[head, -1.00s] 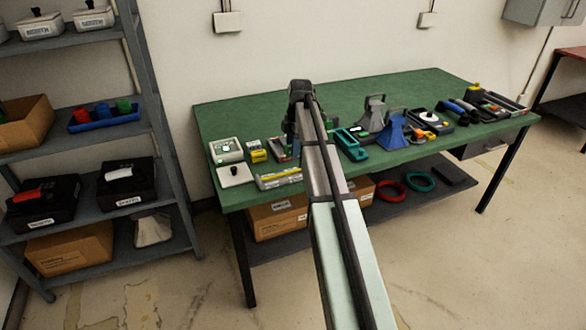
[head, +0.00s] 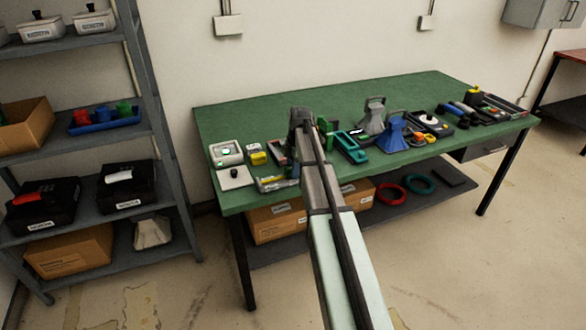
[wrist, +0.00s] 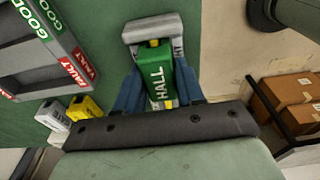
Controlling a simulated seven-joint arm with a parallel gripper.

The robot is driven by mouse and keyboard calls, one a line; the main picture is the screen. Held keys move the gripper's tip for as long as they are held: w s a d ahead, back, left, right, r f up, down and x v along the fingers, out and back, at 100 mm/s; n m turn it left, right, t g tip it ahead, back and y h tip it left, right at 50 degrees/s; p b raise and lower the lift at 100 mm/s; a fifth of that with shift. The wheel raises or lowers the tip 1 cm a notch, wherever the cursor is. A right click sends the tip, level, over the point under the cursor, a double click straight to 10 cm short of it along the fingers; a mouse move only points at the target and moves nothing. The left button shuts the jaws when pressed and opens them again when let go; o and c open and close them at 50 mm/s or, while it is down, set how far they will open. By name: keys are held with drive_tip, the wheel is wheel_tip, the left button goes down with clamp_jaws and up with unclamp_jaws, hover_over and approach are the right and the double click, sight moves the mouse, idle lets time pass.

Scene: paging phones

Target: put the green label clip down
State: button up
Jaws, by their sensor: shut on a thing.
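The green label clip (wrist: 158,76), lettered HALL in white, is between the two blue fingers of my gripper (wrist: 160,98) in the wrist view. My gripper is shut on it. A light grey piece (wrist: 146,27) with partly hidden lettering shows just beyond and under the clip; I cannot tell whether they touch. In the head view my gripper (head: 304,118) is over the left-middle part of the green table (head: 240,115). My arm hides much of what lies under it there.
The blue cone-shaped stand (head: 393,134) and a teal frame (head: 350,147) stand right of my gripper. The table's back strip is clear.

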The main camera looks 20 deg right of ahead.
drive_tip(key=shift+f, duration=0.1)
drive_tip(key=o, duration=1)
drive_tip(key=r, duration=0.4)
drive_tip(key=d+r, duration=0.1)
drive_tip(key=r, duration=0.7)
drive_tip(key=shift+d+r, duration=0.1)
drive_tip(key=shift+d, duration=0.15)
